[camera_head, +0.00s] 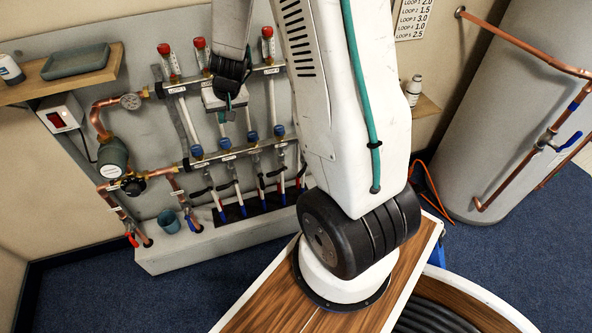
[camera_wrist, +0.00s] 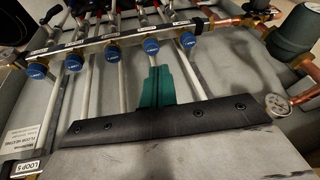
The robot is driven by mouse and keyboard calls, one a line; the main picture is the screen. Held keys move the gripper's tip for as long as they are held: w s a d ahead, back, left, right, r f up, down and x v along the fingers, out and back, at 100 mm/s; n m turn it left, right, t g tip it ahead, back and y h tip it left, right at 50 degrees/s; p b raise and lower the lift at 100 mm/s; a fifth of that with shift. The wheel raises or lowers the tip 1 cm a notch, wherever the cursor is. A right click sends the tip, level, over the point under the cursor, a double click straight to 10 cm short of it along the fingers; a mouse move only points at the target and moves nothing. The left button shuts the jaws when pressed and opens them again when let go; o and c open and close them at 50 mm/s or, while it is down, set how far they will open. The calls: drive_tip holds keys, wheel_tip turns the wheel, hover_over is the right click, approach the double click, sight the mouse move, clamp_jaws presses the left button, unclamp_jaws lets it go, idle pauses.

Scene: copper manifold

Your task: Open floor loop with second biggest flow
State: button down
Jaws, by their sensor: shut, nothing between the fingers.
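My gripper (camera_head: 228,103) hangs in front of the white pipes between the upper rail (camera_head: 178,88) and the lower rail (camera_head: 238,151). In the wrist view its teal fingers (camera_wrist: 158,86) are together and empty, pointing towards the row of blue caps, apart from them. Several blue caps sit along the lower rail, including the leftmost (camera_head: 197,151) and rightmost (camera_head: 279,130) in the head view. Red-topped flow meters (camera_head: 267,45) stand on the upper rail. A flow sign (camera_head: 413,18) reads loop 2 1.5, loop 3 3.0, loop 4 1.0, loop 5 2.5; its top line is cut off.
A pump (camera_head: 113,158), gauge (camera_head: 131,101) and copper pipes stand left of the manifold. A shelf (camera_head: 88,75) is upper left. A grey tank (camera_head: 500,110) stands right. A LOOP 5 label (camera_wrist: 25,169) shows in the wrist view. My arm hides part of the manifold's right side.

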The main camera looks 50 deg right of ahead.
drive_tip(key=s+d+f+m+g+h, duration=0.1)
drive_tip(key=d+f, duration=0.4)
drive_tip(key=f, duration=0.2)
drive_tip(key=s+d+f+m+h, duration=0.1)
drive_tip(key=d+f+h, duration=0.1)
drive_tip(key=d+f, duration=0.45)
drive_tip(key=m+g+h, duration=0.2)
drive_tip(key=g, duration=0.1)
approach(299, 174)
drive_tip(key=x, duration=0.6)
drive_tip(key=shift+w+d, duration=0.25)
drive_tip(key=shift+w, duration=0.1)
drive_tip(key=shift+s+d+f, duration=0.1)
drive_tip(key=shift+d+f, duration=0.05)
drive_tip(key=shift+f, duration=0.4)
drive_tip(key=shift+s+d+f, duration=0.1)
drive_tip(key=shift+d+f, duration=0.05)
drive_tip(key=shift+f, duration=0.4)
